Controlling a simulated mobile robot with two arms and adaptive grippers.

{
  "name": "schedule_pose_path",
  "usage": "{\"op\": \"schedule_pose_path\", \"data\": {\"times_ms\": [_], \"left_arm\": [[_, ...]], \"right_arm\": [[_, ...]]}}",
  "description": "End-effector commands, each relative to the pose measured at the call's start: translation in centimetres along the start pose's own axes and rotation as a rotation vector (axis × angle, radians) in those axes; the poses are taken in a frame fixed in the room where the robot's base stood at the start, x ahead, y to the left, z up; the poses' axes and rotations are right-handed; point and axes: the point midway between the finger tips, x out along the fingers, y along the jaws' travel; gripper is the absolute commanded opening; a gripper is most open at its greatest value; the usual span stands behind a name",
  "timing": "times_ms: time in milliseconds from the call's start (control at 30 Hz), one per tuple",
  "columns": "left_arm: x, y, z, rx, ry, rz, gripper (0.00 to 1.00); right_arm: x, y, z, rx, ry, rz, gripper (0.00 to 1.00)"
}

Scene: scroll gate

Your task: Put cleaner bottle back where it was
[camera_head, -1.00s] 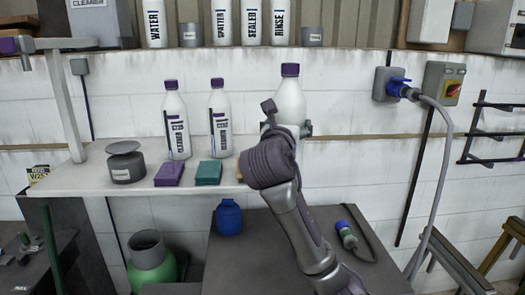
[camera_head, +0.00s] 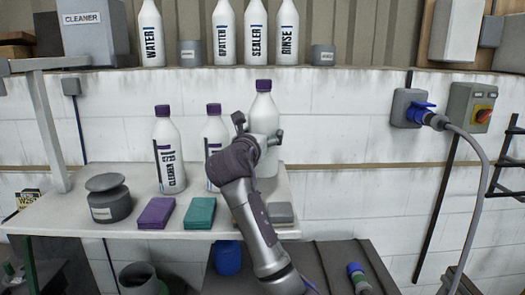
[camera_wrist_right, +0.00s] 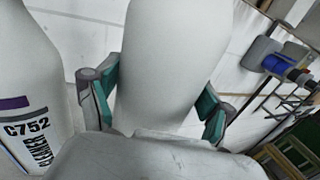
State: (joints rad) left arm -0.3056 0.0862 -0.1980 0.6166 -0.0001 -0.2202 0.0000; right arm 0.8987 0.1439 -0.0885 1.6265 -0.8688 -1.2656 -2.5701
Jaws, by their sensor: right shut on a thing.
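The held white bottle (camera_head: 263,108) with a purple cap is upright at the right end of the shelf (camera_head: 128,222). My right gripper (camera_head: 262,134) is shut around its body; its fingers also flank the bottle in the right wrist view (camera_wrist_right: 165,60). No label shows on this bottle, and my arm hides part of its lower end. I cannot tell whether its base touches the shelf. Two similar purple-capped bottles stand to its left: a cleaner bottle (camera_head: 168,150) and a second bottle (camera_head: 214,135), partly hidden by my arm. My left gripper is not in view.
A purple block (camera_head: 156,212), a teal block (camera_head: 200,212), a grey block (camera_head: 280,213) and a dark round pot (camera_head: 108,205) sit along the shelf front. More labelled bottles (camera_head: 226,35) stand on the ledge above. A blue plug and cable (camera_head: 430,115) are at right.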

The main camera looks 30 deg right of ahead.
Motion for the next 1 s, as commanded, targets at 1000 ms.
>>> {"op": "schedule_pose_path", "data": {"times_ms": [1000], "left_arm": [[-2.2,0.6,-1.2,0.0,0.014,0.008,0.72]], "right_arm": [[3.6,1.3,-6.3,0.001,-0.004,-0.001,0.14]]}}
